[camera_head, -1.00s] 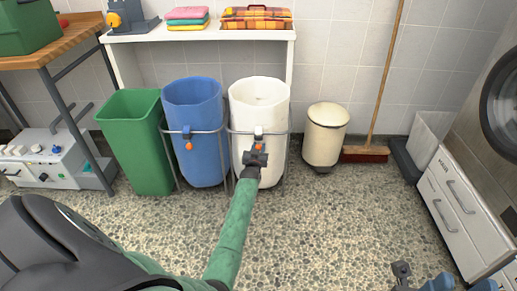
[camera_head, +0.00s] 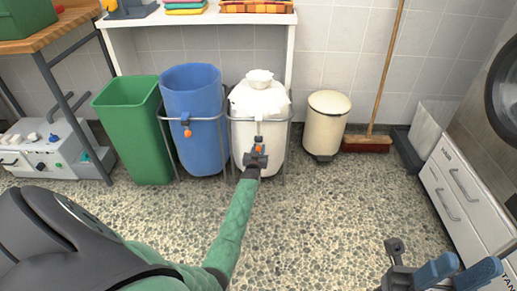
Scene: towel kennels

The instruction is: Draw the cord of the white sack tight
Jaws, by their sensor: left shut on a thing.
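The white sack (camera_head: 262,103) hangs in a metal stand. Its mouth is gathered into a closed, bunched neck (camera_head: 259,76) at the top. My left gripper (camera_head: 257,156) is in front of the sack, shut on the orange cord pull (camera_head: 258,149) at its front. The cord itself is too small to make out. My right gripper (camera_head: 394,246) is low at the right, away from the sack, over the floor; its jaw opening cannot be made out.
A blue sack (camera_head: 193,100) with its own orange pull hangs open beside the white one, and a green bin (camera_head: 131,130) stands further left. A cream pedal bin (camera_head: 326,124) and a broom (camera_head: 368,146) stand to the right. The floor in front is clear.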

